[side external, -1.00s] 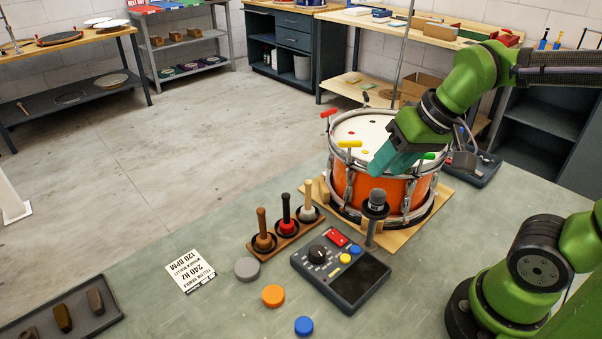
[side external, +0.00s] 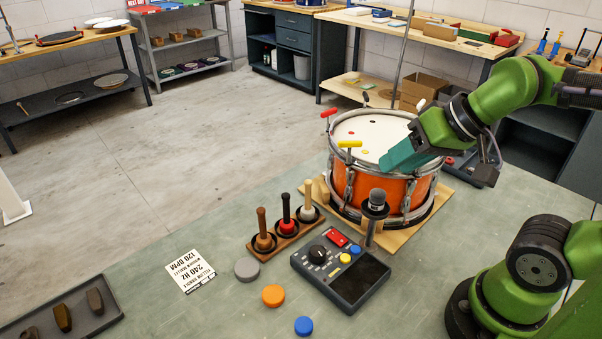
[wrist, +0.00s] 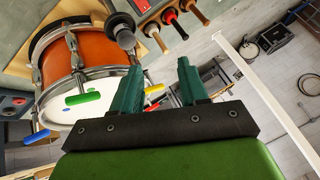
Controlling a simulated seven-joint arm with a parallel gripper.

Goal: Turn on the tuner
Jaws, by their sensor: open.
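The tuner (side external: 358,289) is a dark box lying on the bench in front of the drum. It has a black dial (side external: 317,254), a red button (side external: 336,239), a yellow button (side external: 345,258), a blue button (side external: 355,249) and a dark, blank screen (side external: 362,274). My gripper (side external: 385,165) is over the right part of the drum's top, above and behind the tuner, tilted with its teal fingers pointing left. In the wrist view its two teal fingers (wrist: 158,80) are apart with nothing between them.
The orange drum (side external: 380,187) stands on a wooden board, with coloured handles around its rim. A microphone (side external: 375,204) stands upright between drum and tuner. A rack of mallets (side external: 287,234) is left of the tuner. Grey, orange (side external: 273,295) and blue discs and a printed card (side external: 190,271) lie nearby.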

